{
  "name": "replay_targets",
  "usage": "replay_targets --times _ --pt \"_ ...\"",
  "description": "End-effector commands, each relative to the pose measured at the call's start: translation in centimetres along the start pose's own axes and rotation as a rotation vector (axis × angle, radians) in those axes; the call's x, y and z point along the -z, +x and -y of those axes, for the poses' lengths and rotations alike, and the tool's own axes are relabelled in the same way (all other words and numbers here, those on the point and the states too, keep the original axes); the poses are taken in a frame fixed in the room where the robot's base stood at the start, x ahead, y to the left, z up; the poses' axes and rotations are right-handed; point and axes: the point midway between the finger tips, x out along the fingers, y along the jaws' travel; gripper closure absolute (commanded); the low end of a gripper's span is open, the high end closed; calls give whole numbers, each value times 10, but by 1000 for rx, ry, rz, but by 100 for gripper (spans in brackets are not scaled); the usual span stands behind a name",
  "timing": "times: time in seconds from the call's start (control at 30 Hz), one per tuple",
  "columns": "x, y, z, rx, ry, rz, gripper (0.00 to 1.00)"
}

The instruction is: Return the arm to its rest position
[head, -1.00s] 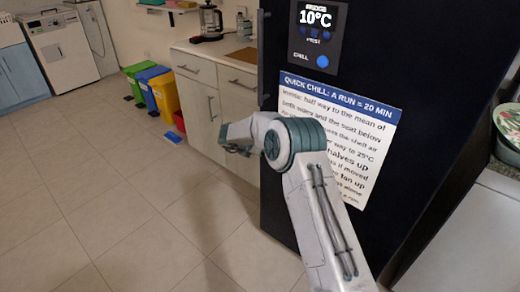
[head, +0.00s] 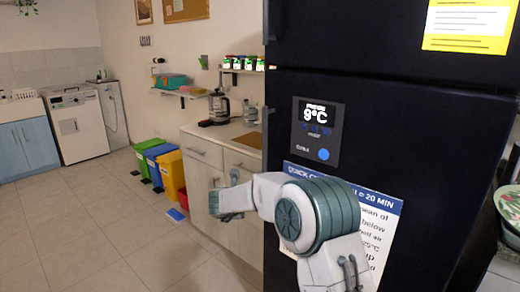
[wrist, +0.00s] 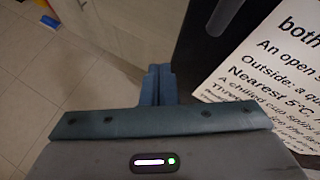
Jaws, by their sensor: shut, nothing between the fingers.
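My gripper (wrist: 157,85) shows in the wrist view with its two blue fingers together and nothing between them. In the head view my arm is bent in front of the black fridge (head: 400,110). Its far end points left, towards the pale cabinets, and the fingertips are hard to make out there. The wrist view shows floor tiles at the left, the dark fridge edge beyond the fingers and a printed sign (wrist: 270,75) close by on the right.
A fridge display (head: 317,125) reads 9°C. The counter (head: 225,132) with a coffee maker (head: 219,107) stands left of the fridge. A yellow bin (head: 172,175), a blue bin and a green bin line the wall. The floor (head: 90,230) at the left is clear.

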Motion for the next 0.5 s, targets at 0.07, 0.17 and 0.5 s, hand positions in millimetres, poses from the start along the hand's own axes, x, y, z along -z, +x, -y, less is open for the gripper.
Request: replay_targets --times 0.07,0.17,0.5 --pt "-41 -32 15 -73 -198 96 100" --pt "-70 -66 27 -151 -467 199 100" --pt "-79 -190 84 -340 -1432 427 100"
